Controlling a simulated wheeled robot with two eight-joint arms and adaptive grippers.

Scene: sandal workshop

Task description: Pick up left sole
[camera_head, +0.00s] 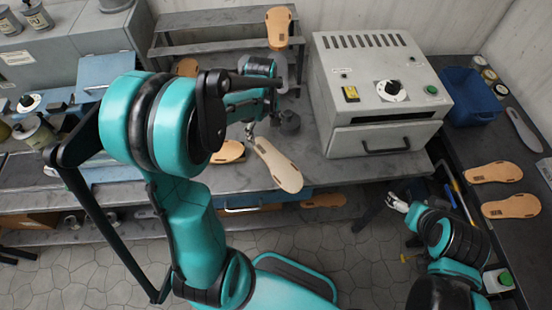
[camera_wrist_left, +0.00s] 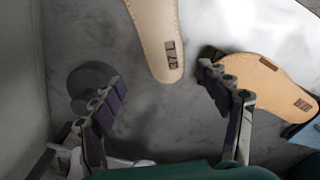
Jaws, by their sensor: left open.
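A pale sole (camera_head: 277,167) with a stitched rim lies at the front of the middle workbench, its far end beside my left gripper (camera_head: 250,132). In the left wrist view this sole (camera_wrist_left: 160,35) comes down from the top, and its dark-marked end sits between the open fingers of my left gripper (camera_wrist_left: 165,98). I see no finger contact with it. A tan-orange sole (camera_wrist_left: 270,80) lies right of the fingers; in the head view that sole (camera_head: 230,152) is partly hidden by my arm. My right gripper (camera_head: 397,203) hangs low at the right; its opening is too small to judge.
A grey machine (camera_head: 375,90) with a handled drawer stands right of the soles. A dark round object (camera_head: 287,122) stands close to the left gripper. A blue bin (camera_head: 470,97) and more soles (camera_head: 493,172) are on the right bench. A rack (camera_head: 215,20) stands behind.

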